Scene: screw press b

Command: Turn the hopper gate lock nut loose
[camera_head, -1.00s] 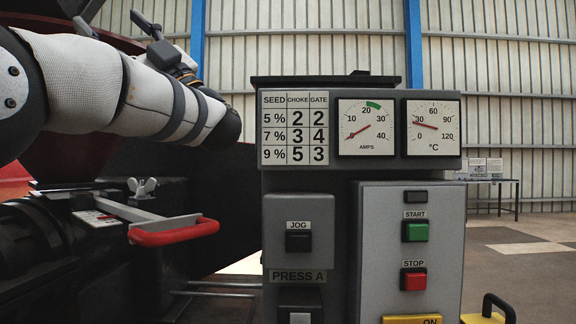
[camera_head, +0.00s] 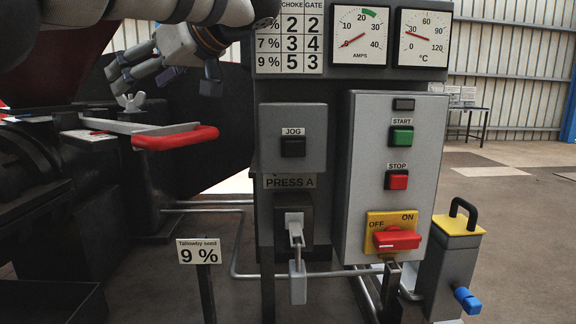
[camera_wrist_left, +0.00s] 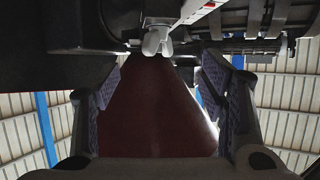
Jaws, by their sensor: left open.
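The lock nut is a pale wing nut (camera_head: 131,102) standing upright on the gate slide beside the grey lever bar with the red handle (camera_head: 175,137). In the left wrist view the wing nut (camera_wrist_left: 158,42) shows at the top centre, in line with the gap between the fingers. My left gripper (camera_head: 163,80) is open and empty, just above and to the right of the nut in the head view. Its padded fingers (camera_wrist_left: 158,85) stand wide apart in the left wrist view; neither visibly touches the nut. My right gripper is out of view.
The control cabinet (camera_head: 290,222) with gauges and switches stands close to the right of the handle. A sign reading 9 % (camera_head: 199,251) stands low in front. The dark red hopper (camera_wrist_left: 155,110) fills the middle of the wrist view. Open floor lies at right.

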